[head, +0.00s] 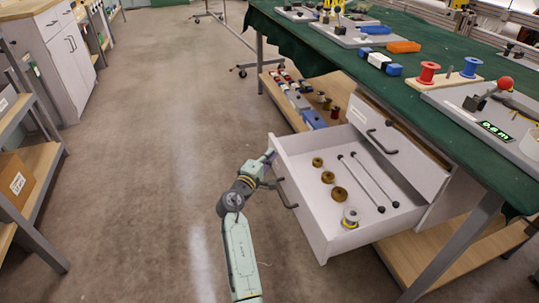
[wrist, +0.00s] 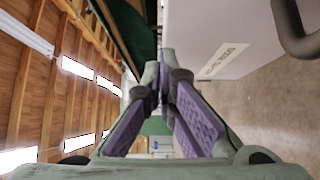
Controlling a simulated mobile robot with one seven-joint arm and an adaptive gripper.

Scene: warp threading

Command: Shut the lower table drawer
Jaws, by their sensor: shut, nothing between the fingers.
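The lower table drawer (head: 318,236) is white and stands pulled well out from under the green-covered table. Its dark handle (head: 285,193) is on the front panel. Inside lie several brass-coloured round pieces, two thin rods (head: 368,182) and a wire spool (head: 350,218). My gripper (head: 269,156) is at the far end of the drawer's front, beside its corner; I cannot tell whether it touches. In the wrist view my gripper (wrist: 166,60) has its purple-padded fingers together and empty, with the labelled drawer front (wrist: 205,35) and handle (wrist: 298,32) to the right.
The upper drawer (head: 403,150) sits above and behind the open one. A low shelf (head: 285,105) with small parts lies beyond it. A table leg (head: 455,245) stands at the lower right. The floor (head: 165,130) to the left is clear as far as the cabinets and shelving.

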